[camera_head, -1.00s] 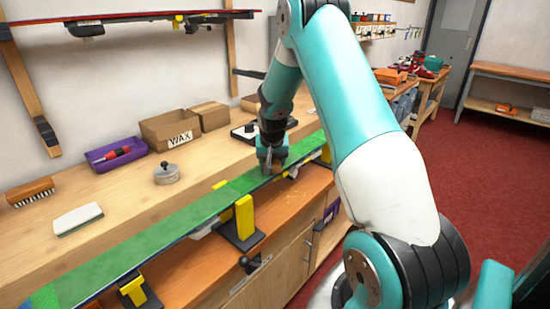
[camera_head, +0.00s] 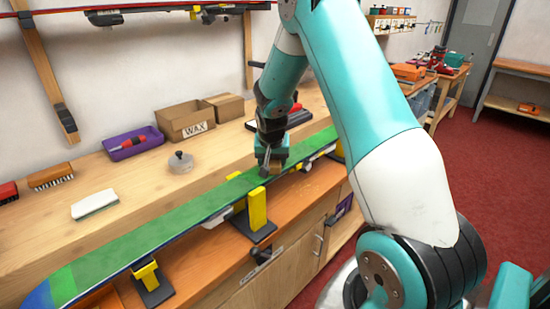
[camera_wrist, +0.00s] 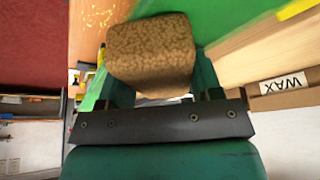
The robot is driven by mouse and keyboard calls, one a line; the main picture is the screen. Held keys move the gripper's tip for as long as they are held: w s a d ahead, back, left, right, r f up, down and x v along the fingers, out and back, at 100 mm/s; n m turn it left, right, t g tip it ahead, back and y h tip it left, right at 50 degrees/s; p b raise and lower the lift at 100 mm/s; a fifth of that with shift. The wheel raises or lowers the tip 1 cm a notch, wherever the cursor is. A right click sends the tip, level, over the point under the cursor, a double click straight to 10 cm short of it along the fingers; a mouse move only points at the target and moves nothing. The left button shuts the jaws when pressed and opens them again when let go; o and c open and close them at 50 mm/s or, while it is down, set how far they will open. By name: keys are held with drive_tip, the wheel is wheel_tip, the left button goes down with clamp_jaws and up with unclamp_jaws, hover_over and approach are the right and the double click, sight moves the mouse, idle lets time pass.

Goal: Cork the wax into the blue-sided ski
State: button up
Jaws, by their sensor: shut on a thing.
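The ski (camera_head: 180,220) lies base up along the bench's front edge, with a green base and a dark blue side edge. It rests on yellow-jawed vises (camera_head: 258,208). My gripper (camera_head: 268,172) is over the ski, just past the middle vise, pointing down. It is shut on a brown speckled cork block (camera_wrist: 150,48), clear in the wrist view, with the green ski base behind it. In the head view the cork is mostly hidden by my fingers. It is at or very close to the ski base; I cannot tell whether it touches.
A cardboard box marked WAX (camera_head: 185,124), a purple tray (camera_head: 133,146), a round grey lidded thing (camera_head: 180,163), a white-topped block (camera_head: 95,204) and a brush (camera_head: 50,176) stand on the bench behind the ski. Red floor (camera_head: 490,170) is open at right.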

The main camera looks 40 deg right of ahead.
sight(247, 179)
drive_tip(key=shift+s+a, duration=0.2)
drive_tip(key=shift+a, duration=4.85)
drive_tip(key=shift+d+r+p, duration=0.1)
drive_tip(key=shift+r+p, duration=1.9)
drive_tip(key=shift+r, duration=1.05)
wheel_tip(247, 179, up, 3)
drive_tip(key=shift+p, duration=1.05)
drive_tip(key=shift+f, duration=0.1)
